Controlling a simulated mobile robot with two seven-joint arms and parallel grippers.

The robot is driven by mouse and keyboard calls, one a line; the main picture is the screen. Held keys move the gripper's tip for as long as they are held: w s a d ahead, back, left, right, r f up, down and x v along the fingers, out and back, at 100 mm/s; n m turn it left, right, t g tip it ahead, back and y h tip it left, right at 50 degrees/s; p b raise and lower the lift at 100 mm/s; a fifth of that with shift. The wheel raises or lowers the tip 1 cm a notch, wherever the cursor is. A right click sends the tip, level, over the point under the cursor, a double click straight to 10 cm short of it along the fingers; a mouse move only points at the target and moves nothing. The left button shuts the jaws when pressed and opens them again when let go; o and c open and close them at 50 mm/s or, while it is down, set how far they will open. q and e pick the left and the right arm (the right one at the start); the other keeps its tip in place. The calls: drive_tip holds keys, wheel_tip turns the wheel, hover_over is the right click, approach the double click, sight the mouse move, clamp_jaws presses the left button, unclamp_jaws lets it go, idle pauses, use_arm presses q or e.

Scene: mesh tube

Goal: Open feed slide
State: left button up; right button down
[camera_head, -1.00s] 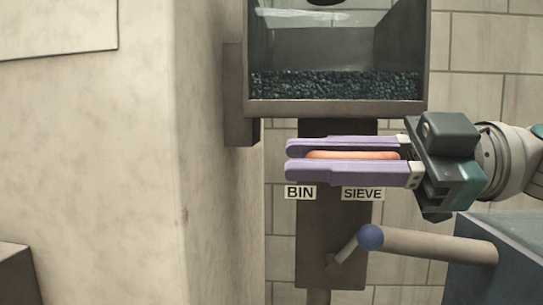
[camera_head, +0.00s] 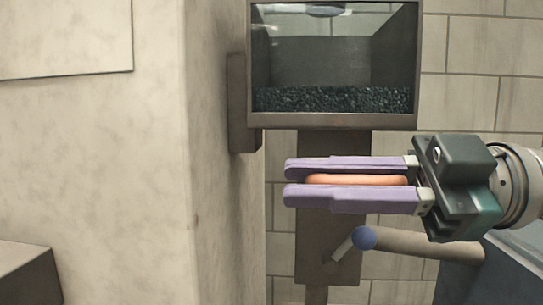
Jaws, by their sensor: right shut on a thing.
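An orange bar-shaped handle (camera_head: 355,180) lies lengthwise between the purple fingers of my right gripper (camera_head: 345,183), below the hopper. My right gripper comes in from the right and is shut on this handle, one finger above it and one below. Behind it a dark upright chute (camera_head: 325,248) runs down from the glass-fronted hopper (camera_head: 333,120), which holds dark granules (camera_head: 335,98). I cannot see how the handle joins the slide or how far the slide is out. My left gripper is not in view.
A lever with a blue ball (camera_head: 364,238) and a thick beige bar (camera_head: 425,246) sit just below my right gripper. A pale wall block (camera_head: 100,150) fills the left side. A dark box (camera_head: 28,272) stands at lower left. The tiled wall is behind.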

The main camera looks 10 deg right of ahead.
drive_tip(key=shift+s, duration=0.15)
drive_tip(key=c, duration=0.8)
unclamp_jaws()
drive_tip(key=shift+d, duration=0.1)
drive_tip(key=shift+d+f+b, duration=0.15)
drive_tip(key=shift+d+b, duration=0.15)
drive_tip(key=shift+d, duration=0.05)
drive_tip(key=b+v, duration=0.3)
drive_tip(key=v, duration=0.6)
